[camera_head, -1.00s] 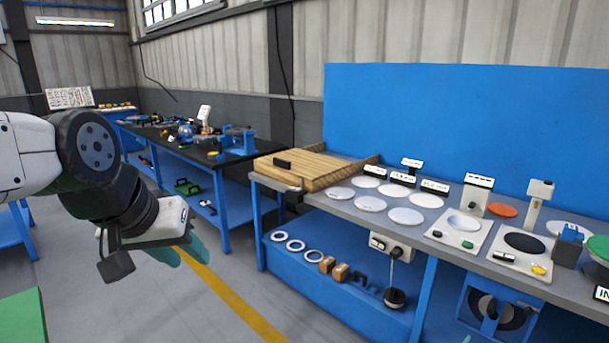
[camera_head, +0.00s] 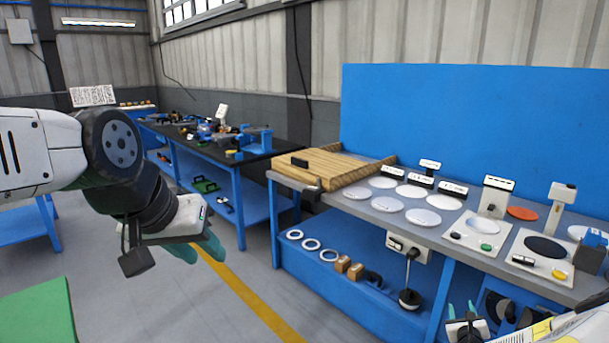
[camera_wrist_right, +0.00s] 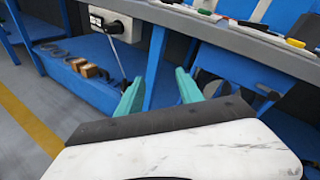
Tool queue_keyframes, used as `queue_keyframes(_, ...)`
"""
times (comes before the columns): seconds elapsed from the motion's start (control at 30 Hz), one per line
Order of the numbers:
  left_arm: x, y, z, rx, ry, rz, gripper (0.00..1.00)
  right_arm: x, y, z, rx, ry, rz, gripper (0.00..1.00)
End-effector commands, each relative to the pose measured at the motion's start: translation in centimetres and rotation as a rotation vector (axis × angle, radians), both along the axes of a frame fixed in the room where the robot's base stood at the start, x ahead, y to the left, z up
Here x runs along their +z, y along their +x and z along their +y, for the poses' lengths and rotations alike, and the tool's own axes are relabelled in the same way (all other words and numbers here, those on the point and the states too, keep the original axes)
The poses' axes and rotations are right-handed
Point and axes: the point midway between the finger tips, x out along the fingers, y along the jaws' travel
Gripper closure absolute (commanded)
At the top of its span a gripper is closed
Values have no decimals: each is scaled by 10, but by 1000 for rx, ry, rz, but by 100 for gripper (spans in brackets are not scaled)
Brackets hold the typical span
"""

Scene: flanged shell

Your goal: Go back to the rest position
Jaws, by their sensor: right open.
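My left gripper (camera_head: 207,246) hangs at the left of the head view, over the floor and apart from the benches. Its teal fingers are partly hidden behind its white body, so its opening does not show clearly. My right gripper (camera_head: 461,309) is at the lower right of the head view, in front of the blue workbench. In the right wrist view its two teal fingers (camera_wrist_right: 158,92) stand wide apart with nothing between them.
The workbench (camera_head: 352,207) carries a wooden board (camera_head: 335,168), white discs (camera_head: 422,217) and small devices. Its lower shelf (camera_head: 335,283) holds rings and small boxes. A black-topped bench (camera_head: 250,155) stands behind left. Open floor (camera_head: 165,290) lies between.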

Motion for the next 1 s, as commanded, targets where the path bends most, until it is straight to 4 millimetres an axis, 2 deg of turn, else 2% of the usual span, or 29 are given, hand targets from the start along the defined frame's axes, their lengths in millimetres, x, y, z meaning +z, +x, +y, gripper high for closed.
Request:
queue_keyframes(0.03,0,0,0,0,0,0,64,19,18,10,73,-72,55,56)
queue_keyframes(0.2,0,0,0,0,0,0,64,73,61,54,337,-362,296,56)
queue_keyframes(0.3,0,0,0,0,0,0,64,108,76,82,483,-544,419,56)
queue_keyframes(0.47,0,0,0,0,0,0,64,169,84,129,694,-831,589,56)
queue_keyframes(0.57,0,0,0,0,0,0,64,209,80,158,814,-1005,677,56)
queue_keyframes(0.73,0,0,0,0,0,0,64,278,56,210,1002,-1285,792,56)
queue_keyframes(0.87,0,0,0,0,0,0,64,327,23,249,1136,-1479,847,56)
queue_keyframes(1.0,0,0,0,0,0,0,64,373,-24,290,1282,-1673,867,56)
